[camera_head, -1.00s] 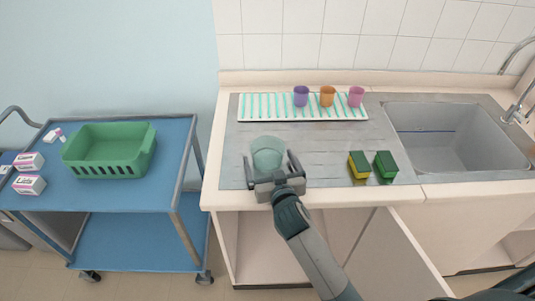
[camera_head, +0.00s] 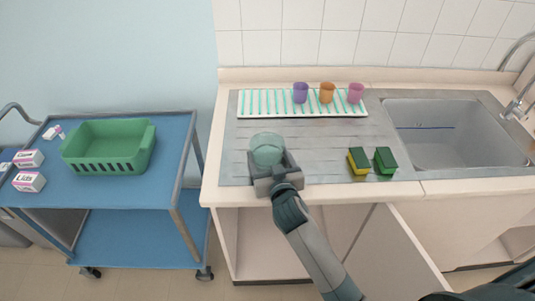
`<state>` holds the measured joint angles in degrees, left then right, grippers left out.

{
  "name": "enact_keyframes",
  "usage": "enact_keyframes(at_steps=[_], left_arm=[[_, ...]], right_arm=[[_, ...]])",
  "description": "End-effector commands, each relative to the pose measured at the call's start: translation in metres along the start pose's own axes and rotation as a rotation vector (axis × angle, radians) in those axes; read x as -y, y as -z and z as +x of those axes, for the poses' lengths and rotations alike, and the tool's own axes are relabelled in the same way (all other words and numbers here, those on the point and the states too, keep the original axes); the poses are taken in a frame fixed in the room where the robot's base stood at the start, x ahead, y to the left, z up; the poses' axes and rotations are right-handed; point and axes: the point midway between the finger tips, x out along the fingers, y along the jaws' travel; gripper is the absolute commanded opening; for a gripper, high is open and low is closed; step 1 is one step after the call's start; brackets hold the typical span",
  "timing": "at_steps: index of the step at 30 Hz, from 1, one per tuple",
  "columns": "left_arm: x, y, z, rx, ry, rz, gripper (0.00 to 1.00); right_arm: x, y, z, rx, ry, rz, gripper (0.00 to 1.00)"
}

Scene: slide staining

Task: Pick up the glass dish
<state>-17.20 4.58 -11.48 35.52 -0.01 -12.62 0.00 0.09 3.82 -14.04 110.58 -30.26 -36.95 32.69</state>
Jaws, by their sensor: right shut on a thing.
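The glass dish (camera_head: 267,147) is a pale green, see-through round vessel above the left part of the metal drainboard, near the counter's front edge. My right gripper (camera_head: 269,158) reaches it from the front, with its fingers closed in on the dish's two sides. The lower part of the dish is partly hidden by the gripper. I cannot tell whether the dish rests on the metal or is slightly raised. My left gripper does not show.
A white and teal striped rack (camera_head: 280,103) lies behind, with purple (camera_head: 300,92), orange (camera_head: 327,93) and pink (camera_head: 356,93) cups. A blue cart (camera_head: 120,196) holds a green basket (camera_head: 110,146) and boxes (camera_head: 29,181).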

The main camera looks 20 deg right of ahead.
Motion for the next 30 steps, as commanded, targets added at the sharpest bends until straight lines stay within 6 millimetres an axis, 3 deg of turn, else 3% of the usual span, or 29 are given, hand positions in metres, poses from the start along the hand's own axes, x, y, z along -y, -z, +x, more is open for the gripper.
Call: enact_keyframes(at_steps=[17,30], left_arm=[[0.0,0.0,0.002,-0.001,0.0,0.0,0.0],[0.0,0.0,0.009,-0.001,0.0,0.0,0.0]], right_arm=[[0.0,0.009,-0.001,-0.002,-0.001,0.0,0.47],[0.0,0.039,-0.007,-0.005,0.0,0.002,0.47]])
